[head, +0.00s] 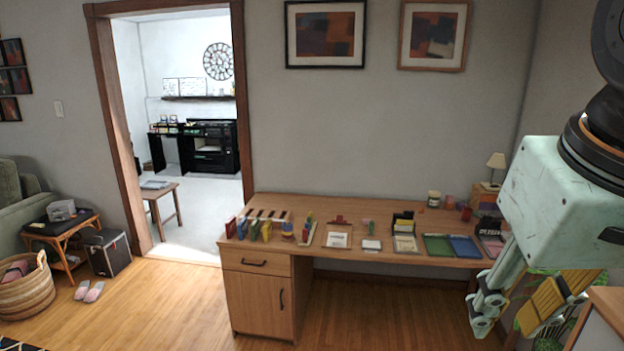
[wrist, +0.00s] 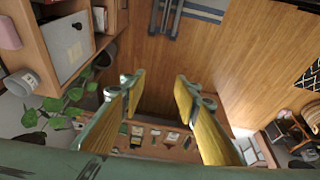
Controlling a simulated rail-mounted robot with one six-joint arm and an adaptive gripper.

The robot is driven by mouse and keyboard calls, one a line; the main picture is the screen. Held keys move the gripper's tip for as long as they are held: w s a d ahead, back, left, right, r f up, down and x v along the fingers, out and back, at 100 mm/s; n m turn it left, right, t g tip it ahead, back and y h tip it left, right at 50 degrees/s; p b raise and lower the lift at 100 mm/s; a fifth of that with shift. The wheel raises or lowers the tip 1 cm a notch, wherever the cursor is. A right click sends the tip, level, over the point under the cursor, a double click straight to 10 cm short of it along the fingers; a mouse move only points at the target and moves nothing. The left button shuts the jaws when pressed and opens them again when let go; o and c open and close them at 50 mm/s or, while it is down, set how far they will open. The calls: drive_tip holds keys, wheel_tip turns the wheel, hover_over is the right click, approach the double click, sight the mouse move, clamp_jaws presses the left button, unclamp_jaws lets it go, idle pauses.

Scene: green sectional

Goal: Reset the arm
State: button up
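My gripper (head: 506,322) hangs at the right side of the head view, below its pale green housing. In the wrist view my gripper (wrist: 158,86) shows two yellow-padded fingers standing apart with nothing between them. It is open and empty. It is in front of the right end of the wooden desk (head: 380,209) in the head view, apart from the things on it.
A wooden cabinet corner (head: 606,306) and a green plant (head: 548,285) are close to my gripper in the head view. The plant (wrist: 48,112) also shows in the wrist view, beside a wooden shelf unit (wrist: 38,52). Open wooden floor (head: 180,300) lies left of the desk.

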drive_tip(key=s+a+f+n+b, duration=0.1)
drive_tip(key=s+a+f, duration=0.2)
drive_tip(key=s, duration=0.3)
drive_tip(key=shift+a+f+y, duration=0.2)
drive_tip(key=shift+f+y, duration=0.2)
drive_tip(key=shift+f, duration=0.05)
drive_tip(key=shift+d, duration=0.1)
